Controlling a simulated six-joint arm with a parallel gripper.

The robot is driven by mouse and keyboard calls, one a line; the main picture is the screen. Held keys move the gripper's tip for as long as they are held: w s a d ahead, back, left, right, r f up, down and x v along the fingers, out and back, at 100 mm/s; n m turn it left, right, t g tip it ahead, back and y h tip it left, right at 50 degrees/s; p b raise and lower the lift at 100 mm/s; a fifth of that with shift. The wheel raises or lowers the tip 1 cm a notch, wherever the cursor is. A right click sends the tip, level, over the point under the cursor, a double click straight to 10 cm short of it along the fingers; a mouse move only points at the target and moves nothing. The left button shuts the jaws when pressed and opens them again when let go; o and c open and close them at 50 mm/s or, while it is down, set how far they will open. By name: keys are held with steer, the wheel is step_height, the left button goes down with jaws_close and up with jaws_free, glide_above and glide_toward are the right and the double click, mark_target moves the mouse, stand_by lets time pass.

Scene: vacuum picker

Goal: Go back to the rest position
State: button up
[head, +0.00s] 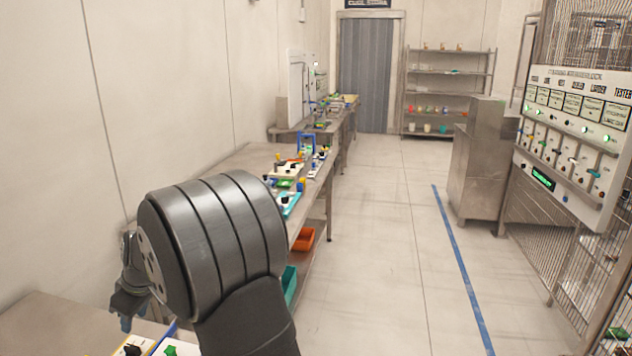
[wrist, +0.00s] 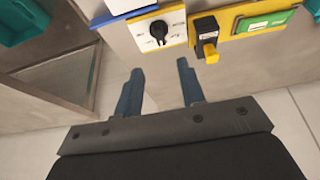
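My gripper (wrist: 160,80) shows in the wrist view with its two blue fingers apart and nothing between them. Beyond the fingertips is a table edge with a white panel bearing a black rotary knob (wrist: 158,32). To its right is a black switch with a yellow lever (wrist: 208,42), apart from the fingers. In the head view my gripper (head: 127,318) is at the lower left, partly hidden behind my thick grey wrist, above the near table's edge. The rest position itself is not marked in either view.
A long bench (head: 245,160) with several coloured devices runs along the left wall. Orange (head: 304,239) and teal (head: 289,284) bins sit below it. A control panel (head: 570,135) hangs on the mesh fence at right. The floor (head: 385,270) between is clear, with a blue line.

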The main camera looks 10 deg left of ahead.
mark_target(131, 346)
steer(key=x, duration=1.1)
steer(key=shift+a+f, duration=0.1)
